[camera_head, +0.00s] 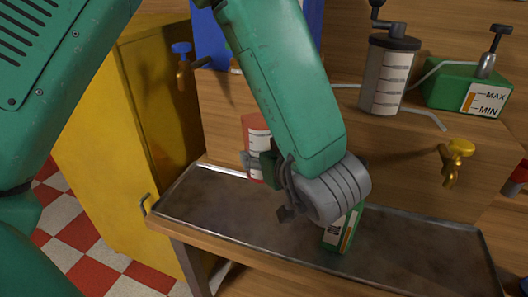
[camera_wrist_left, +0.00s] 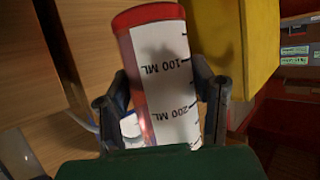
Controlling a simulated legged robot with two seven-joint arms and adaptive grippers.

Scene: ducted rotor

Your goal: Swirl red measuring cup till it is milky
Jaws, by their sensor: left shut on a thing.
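The red measuring cup (camera_head: 256,134) has a white scale label and is held above the back of the metal tray. In the left wrist view the cup (camera_wrist_left: 163,72) leans slightly, with 100 ML and 200 ML marks showing. My left gripper (camera_head: 262,168) is shut around the cup's sides, and in the wrist view its two fingers (camera_wrist_left: 163,105) stand on either side of it. The cup's contents cannot be seen, so I cannot tell whether they are milky. My right gripper is not in view.
The metal tray (camera_head: 415,255) lies below. A green labelled container (camera_head: 335,237) stands in it, partly behind my wrist. A blue tap (camera_head: 182,62) and a yellow tap (camera_head: 457,155) stick out. A grey cylinder (camera_head: 388,78) and green MAX/MIN box (camera_head: 455,85) stand on the upper shelf.

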